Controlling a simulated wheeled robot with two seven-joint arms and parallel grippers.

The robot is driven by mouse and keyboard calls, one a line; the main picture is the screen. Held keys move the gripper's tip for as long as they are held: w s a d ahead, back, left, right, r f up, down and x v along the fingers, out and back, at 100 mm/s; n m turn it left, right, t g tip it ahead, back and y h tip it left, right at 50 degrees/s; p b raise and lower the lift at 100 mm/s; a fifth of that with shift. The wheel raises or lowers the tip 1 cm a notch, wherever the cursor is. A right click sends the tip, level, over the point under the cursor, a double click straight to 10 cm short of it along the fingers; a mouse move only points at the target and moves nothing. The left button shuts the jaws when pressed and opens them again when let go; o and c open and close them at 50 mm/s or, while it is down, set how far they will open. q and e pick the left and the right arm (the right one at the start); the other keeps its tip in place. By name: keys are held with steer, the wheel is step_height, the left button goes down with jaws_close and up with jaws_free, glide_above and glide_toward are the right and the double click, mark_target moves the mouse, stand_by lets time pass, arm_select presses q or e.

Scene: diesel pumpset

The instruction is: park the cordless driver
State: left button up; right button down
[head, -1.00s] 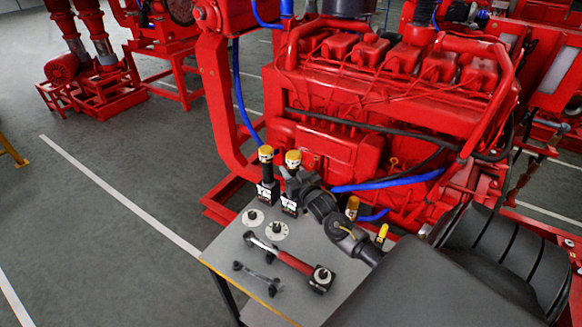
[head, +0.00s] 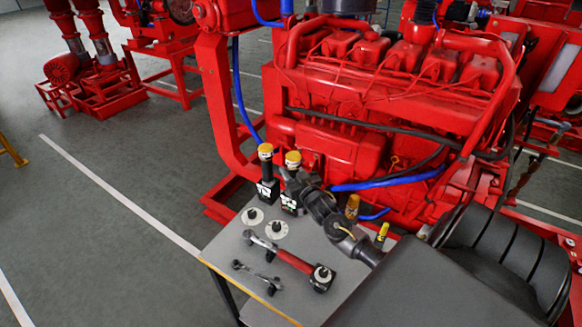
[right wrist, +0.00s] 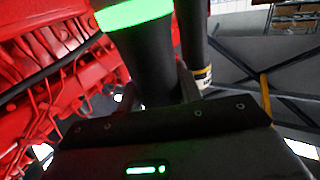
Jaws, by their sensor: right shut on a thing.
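Two dark upright tools with yellow tops and boxy, white-marked bases stand side by side at the table's back edge: a left one (head: 266,172) and a right one (head: 291,202). I take the right one to be the cordless driver, but cannot be certain. My right gripper (head: 284,174) reaches in from the right and is at this tool's upper body. In the right wrist view, the gripper (right wrist: 160,92) is shut on a thick dark cylinder (right wrist: 148,62) with a bright green band. A second dark post (right wrist: 196,45) is close beside it. My left gripper is out of view.
The grey table (head: 222,250) also holds two round pale discs (head: 253,216) with dark knobs, a red-handled wrench (head: 290,260) and a smaller wrench (head: 255,277). Yellow-topped items (head: 352,205) stand by my forearm. The red engine (head: 380,100) rises close behind.

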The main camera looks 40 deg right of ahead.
steer(key=shift+f, duration=0.25)
steer(key=c, duration=0.9)
jaws_free()
steer(key=shift+o, duration=0.2)
steer(key=shift+f, duration=0.2)
steer(key=b+v, duration=0.3)
steer(key=v, duration=0.8)
steer(key=shift+r, duration=0.1)
